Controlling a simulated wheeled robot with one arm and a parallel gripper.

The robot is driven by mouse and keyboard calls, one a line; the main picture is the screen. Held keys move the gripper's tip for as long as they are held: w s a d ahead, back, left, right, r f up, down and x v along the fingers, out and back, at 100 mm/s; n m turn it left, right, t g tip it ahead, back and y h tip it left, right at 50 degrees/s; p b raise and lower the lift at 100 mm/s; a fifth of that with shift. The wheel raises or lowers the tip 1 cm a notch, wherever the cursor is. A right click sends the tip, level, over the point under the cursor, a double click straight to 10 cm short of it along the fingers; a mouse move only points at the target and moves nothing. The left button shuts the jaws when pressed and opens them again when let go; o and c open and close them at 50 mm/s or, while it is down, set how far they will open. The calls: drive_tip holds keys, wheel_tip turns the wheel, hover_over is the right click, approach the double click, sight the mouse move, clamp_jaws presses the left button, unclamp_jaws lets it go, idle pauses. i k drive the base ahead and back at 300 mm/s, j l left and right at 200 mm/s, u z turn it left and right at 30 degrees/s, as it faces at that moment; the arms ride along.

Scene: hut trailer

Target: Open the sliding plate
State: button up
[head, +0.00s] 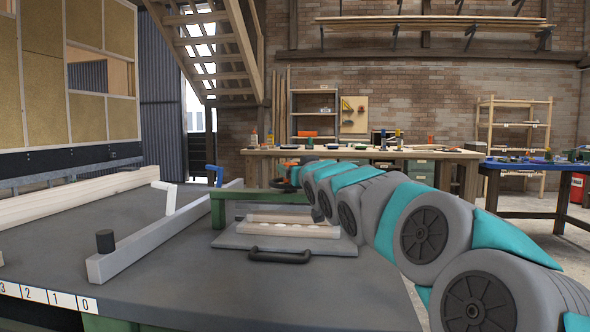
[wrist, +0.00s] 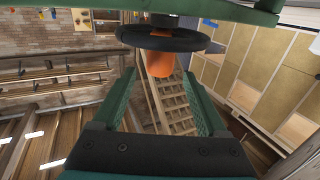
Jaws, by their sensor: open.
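The sliding plate (head: 232,240) is a flat grey plate with a black bar handle (head: 280,256) at its front edge. It lies on the grey table under a green frame (head: 218,208). A pale wooden block (head: 290,229) with round light spots lies on it. My gripper (wrist: 160,78) is open, its two green fingers apart. A black handwheel (wrist: 135,38) and an orange part (wrist: 160,62) show beyond the fingertips; I cannot tell whether they touch. In the head view my arm reaches in from the right to near the frame's top, above and behind the plate handle.
A long wooden beam (head: 75,197) lies farther left. The table (head: 250,300) is clear in front of the handle. Workbenches stand behind.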

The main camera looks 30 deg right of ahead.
sight(230, 238)
drive_tip(key=k+j, duration=0.1)
drive_tip(key=k, duration=0.4)
drive_tip(key=k+j, duration=0.15)
drive_tip(key=k, duration=0.35)
